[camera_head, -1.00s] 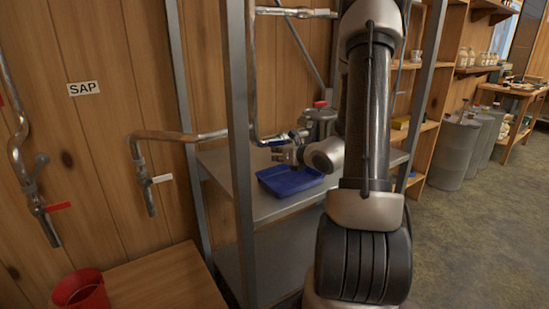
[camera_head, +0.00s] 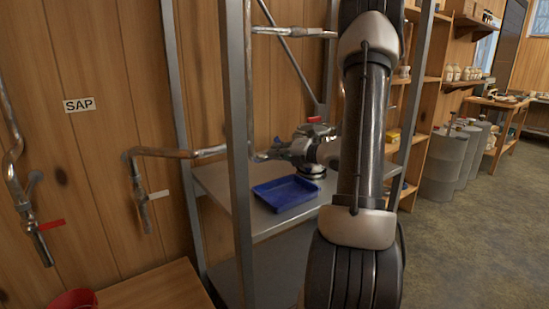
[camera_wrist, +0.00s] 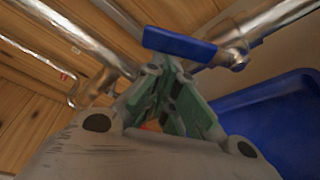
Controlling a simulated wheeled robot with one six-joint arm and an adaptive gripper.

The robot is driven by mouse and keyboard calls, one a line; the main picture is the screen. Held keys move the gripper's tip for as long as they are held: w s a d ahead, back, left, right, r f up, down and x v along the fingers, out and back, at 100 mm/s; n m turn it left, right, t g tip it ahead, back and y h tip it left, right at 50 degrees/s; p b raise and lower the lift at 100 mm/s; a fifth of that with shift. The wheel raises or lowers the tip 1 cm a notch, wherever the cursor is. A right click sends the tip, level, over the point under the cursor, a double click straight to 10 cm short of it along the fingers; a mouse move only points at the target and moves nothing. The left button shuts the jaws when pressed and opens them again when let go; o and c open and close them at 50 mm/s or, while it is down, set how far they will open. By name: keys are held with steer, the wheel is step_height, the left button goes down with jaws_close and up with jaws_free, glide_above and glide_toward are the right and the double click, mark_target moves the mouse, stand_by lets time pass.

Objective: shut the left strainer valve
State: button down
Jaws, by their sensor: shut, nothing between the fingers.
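A blue lever handle (camera_wrist: 178,43) sits on a metal valve body (camera_wrist: 232,54) in the wrist view. A shiny pipe (camera_wrist: 275,14) runs from that valve to the upper right, and the lever lies at an angle to it. In the head view the blue handle (camera_head: 277,141) is small, above the shelf behind the front post. My gripper (camera_wrist: 170,72) is shut and empty, its fingertips just below the lever in the wrist view. I cannot tell whether they touch it. In the head view my gripper (camera_head: 266,154) is small and partly hidden by the post.
A blue tray (camera_head: 286,193) lies on the metal shelf (camera_head: 254,221) just below my gripper. The shelf's front post (camera_head: 238,150) stands close on the left. Red-handled (camera_head: 51,225) and white-handled (camera_head: 159,195) taps hang at the left wall. Open floor (camera_head: 450,240) is at right.

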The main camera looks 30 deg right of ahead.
mark_target(278, 141)
steer(key=d+r+m, duration=0.1)
steer(key=m, duration=0.1)
steer(key=d+r+m+t+y, duration=0.1)
steer(key=d, duration=0.1)
steer(key=shift+r+m, duration=0.2)
steer(key=shift+m, duration=0.2)
stand_by(0.7)
